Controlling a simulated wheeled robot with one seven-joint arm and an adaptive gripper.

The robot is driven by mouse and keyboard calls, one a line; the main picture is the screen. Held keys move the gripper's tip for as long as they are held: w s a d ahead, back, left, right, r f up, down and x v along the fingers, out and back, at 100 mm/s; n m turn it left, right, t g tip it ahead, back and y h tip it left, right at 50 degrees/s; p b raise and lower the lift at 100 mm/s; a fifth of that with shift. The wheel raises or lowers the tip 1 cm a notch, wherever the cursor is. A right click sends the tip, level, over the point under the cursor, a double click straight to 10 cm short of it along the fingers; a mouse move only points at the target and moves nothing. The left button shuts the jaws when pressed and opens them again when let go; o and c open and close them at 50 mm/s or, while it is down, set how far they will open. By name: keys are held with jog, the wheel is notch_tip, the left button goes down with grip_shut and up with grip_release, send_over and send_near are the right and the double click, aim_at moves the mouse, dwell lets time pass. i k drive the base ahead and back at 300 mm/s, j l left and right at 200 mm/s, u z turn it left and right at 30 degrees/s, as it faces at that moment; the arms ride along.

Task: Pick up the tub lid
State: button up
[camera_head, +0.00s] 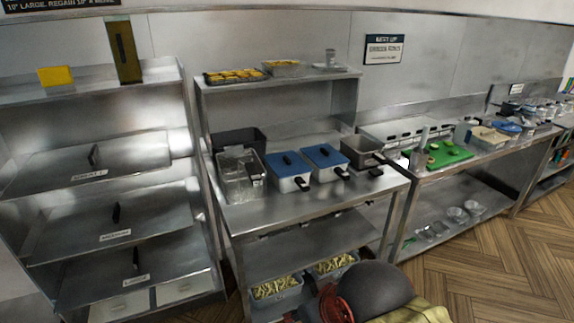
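I cannot single out the tub lid with certainty. A small blue flat piece (507,127) lies among containers on the far right counter, too small to tell if it is a lid. Several clear round items (457,214) sit on the shelf under the right counter; whether they are tubs or lids is unclear. Two boxes with blue tops, the left (287,166) and the right (325,157), stand on the middle counter with black handles. My gripper is not in view.
Tubs of fries (275,291) sit on the low middle shelf. A dark rounded shape (374,288) with red and olive parts blocks the bottom centre; I cannot tell what it is. A green board (436,155) lies on the right counter. Wood floor (500,255) is clear at right.

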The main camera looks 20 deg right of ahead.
aim_at(286, 164)
jog(key=i+l, duration=0.45)
jog(key=i, duration=0.15)
jog(key=i+l, duration=0.95)
jog(key=i, duration=0.2)
